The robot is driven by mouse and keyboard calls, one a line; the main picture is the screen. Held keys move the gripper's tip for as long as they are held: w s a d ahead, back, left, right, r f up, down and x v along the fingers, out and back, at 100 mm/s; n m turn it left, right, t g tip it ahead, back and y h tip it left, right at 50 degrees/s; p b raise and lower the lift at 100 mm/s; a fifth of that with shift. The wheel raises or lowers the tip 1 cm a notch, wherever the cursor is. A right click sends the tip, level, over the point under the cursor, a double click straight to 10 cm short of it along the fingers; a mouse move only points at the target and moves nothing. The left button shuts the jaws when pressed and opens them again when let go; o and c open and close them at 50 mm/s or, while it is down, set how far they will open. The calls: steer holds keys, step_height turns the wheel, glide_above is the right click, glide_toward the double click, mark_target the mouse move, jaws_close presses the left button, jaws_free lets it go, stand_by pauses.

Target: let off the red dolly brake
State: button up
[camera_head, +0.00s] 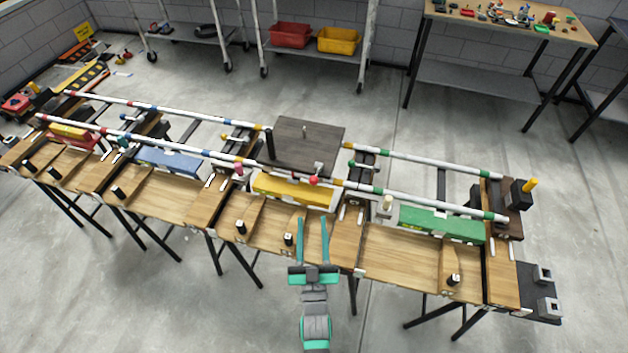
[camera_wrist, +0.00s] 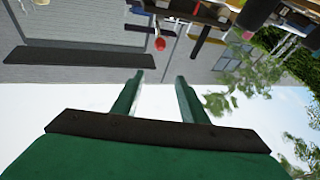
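A red ball-topped lever (camera_head: 313,181) stands at the right end of the yellow block, beside the white rail; its red knob also shows in the wrist view (camera_wrist: 160,44). A red block (camera_head: 82,141) with a yellow top sits at the far left of the bench, partly behind the rail. No label shows which part is the red dolly brake. My gripper (camera_head: 312,219) is over the middle section of the bench, in front of the red knob and apart from it. Its two green fingers are spread with nothing between them, as the wrist view (camera_wrist: 160,80) also shows.
The long wooden bench (camera_head: 400,262) also carries a blue block (camera_head: 172,160), a yellow block (camera_head: 290,190) and a green block (camera_head: 440,223). White banded rails (camera_head: 420,166) run along it. Black posts (camera_head: 288,239) stand along the front. A dark panel (camera_head: 300,140) lies behind the knob.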

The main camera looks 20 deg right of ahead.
mark_target(314, 179)
steer(key=shift+h, duration=0.3)
steer(key=w+d, duration=0.1)
steer(key=w, duration=0.3)
steer(key=w+d, duration=0.2)
steer(key=w, duration=0.2)
steer(key=w+d, duration=0.1)
steer(key=w, duration=0.4)
steer(key=shift+d+r, duration=0.4)
steer(key=shift+w+d+r, duration=0.2)
steer(key=shift+w, duration=0.45)
jaws_close()
